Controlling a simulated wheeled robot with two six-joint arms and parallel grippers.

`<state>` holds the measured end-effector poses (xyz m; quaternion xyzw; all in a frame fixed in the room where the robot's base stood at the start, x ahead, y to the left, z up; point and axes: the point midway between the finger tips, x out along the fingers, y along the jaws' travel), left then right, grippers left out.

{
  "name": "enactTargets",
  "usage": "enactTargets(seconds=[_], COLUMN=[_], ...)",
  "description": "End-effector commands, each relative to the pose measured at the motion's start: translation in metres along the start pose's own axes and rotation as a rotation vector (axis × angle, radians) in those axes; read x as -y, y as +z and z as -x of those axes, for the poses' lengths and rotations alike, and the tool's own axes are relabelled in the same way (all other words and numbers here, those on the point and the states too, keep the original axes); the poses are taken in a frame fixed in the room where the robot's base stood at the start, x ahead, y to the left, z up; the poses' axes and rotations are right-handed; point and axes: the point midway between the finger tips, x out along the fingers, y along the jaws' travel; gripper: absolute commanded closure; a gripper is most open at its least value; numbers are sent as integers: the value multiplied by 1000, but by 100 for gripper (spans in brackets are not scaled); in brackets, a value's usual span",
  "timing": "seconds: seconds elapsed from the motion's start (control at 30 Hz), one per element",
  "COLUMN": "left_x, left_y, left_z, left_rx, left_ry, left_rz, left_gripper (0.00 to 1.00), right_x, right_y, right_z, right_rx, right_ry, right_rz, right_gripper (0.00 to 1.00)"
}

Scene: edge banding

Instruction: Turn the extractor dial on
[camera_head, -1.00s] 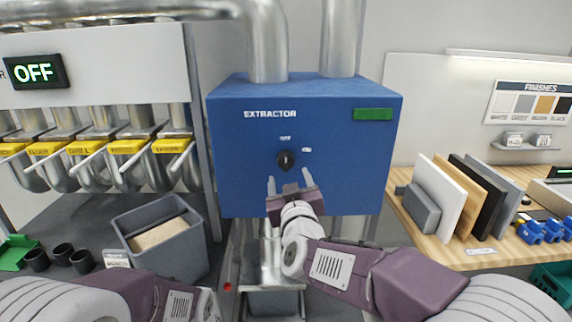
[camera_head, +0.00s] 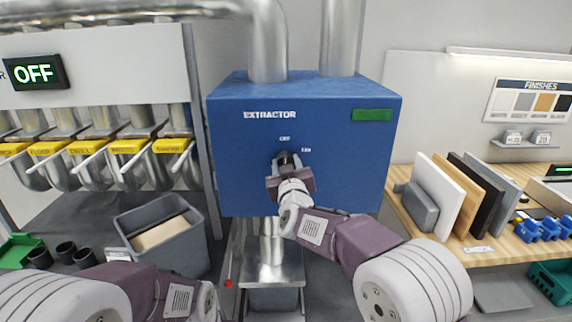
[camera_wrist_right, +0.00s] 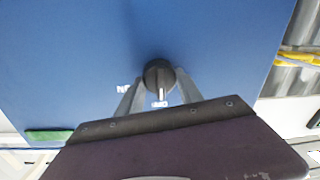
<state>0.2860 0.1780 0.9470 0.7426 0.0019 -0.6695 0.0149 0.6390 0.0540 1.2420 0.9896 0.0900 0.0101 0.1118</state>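The blue extractor box (camera_head: 340,165) hangs on the wall at the centre of the head view. Its black round dial (camera_wrist_right: 158,74) shows in the right wrist view, with its pale pointer mark toward the OFF label; the ON label is to one side. In the head view the dial is mostly hidden behind my right gripper (camera_head: 287,160). In the right wrist view the two fingers of my right gripper (camera_wrist_right: 160,84) are apart, one on each side of the dial. I cannot tell whether they touch it. My left gripper's fingers are out of view.
A green panel (camera_head: 372,114) is on the box front. A black display (camera_head: 35,72) at left reads OFF. Yellow-labelled pipes (camera_head: 85,148) and a grey bin (camera_head: 165,240) stand at left. Boards (camera_head: 440,195) stand on a wooden bench (camera_head: 455,255) at right.

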Motion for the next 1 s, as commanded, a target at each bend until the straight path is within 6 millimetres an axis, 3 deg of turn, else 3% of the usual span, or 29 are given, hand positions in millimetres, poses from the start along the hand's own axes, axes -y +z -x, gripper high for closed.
enactTargets(seconds=[0.03, 0.07, 0.47, 1.0], left_x=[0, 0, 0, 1], left_y=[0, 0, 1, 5], left_z=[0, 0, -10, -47], left_rx=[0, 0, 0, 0], left_ry=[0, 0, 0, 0], left_rz=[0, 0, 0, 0], left_gripper=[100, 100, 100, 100], right_x=[0, 0, 0, 0], right_y=[0, 0, 2, 4], right_z=[0, 0, 0, 0], right_rx=[0, 0, -8, -42], right_ry=[-1, -1, 1, 8], right_rz=[0, 0, -92, -571], right_gripper=[91, 98, 97, 97])
